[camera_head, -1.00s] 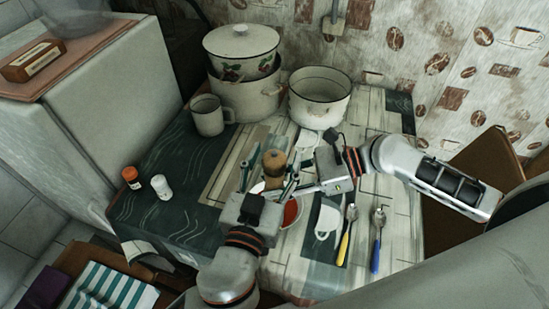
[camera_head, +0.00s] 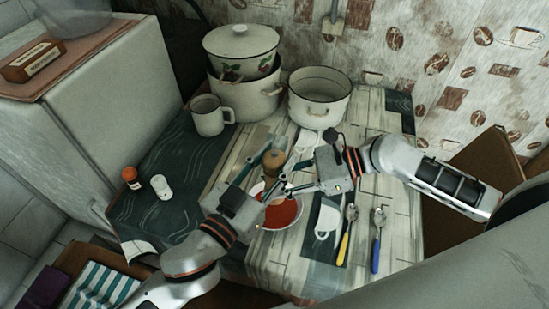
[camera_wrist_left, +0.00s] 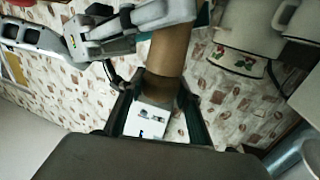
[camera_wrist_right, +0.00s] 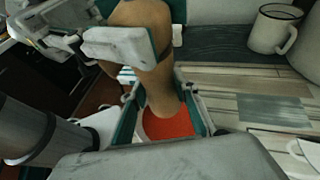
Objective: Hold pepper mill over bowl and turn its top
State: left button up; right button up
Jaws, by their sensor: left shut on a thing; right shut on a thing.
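The brown pepper mill (camera_head: 276,160) is upright above the bowl of red contents (camera_head: 284,213), partly hidden by my grippers. My left gripper (camera_head: 273,168) is shut on the mill's upper part; the brown mill (camera_wrist_left: 168,52) lies between its fingers in the left wrist view. My right gripper (camera_head: 290,182) is shut on the mill's lower part, just below the left one. In the right wrist view the mill (camera_wrist_right: 150,80) stands between its fingers, with the red contents (camera_wrist_right: 168,124) below. Much of the bowl's rim is hidden.
A mug (camera_head: 209,116), stacked pots (camera_head: 245,95) and an open pot (camera_head: 319,98) stand at the back. A brown-capped shaker (camera_head: 131,178) and a white one (camera_head: 161,187) stand at left. A yellow-handled spoon (camera_head: 347,235) and blue-handled spoon (camera_head: 377,240) lie right of the bowl.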

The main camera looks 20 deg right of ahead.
pick_arm(q)
jog(key=m+g+h, duration=0.2)
jog(key=m+g, duration=0.1)
jog(key=g, duration=0.1)
jog(key=m+g+h, duration=0.2)
jog(key=g, duration=0.1)
jog(key=shift+m+g, duration=0.4)
jog(key=m+g, duration=0.3)
jog(key=g, duration=0.2)
jog(key=shift+d, duration=0.1)
jog(key=m+g, duration=0.2)
jog(key=g, duration=0.1)
jog(key=m+g+y, duration=0.1)
jog(key=m+g, duration=0.1)
jog(key=g, duration=0.1)
jog(key=shift+m+g, duration=0.3)
jog(key=shift+m+g+y, duration=1.6)
jog(key=shift+g, duration=0.6)
jog(key=shift+a, duration=0.2)
jog(key=o, duration=1.1)
jog(key=shift+w, duration=0.1)
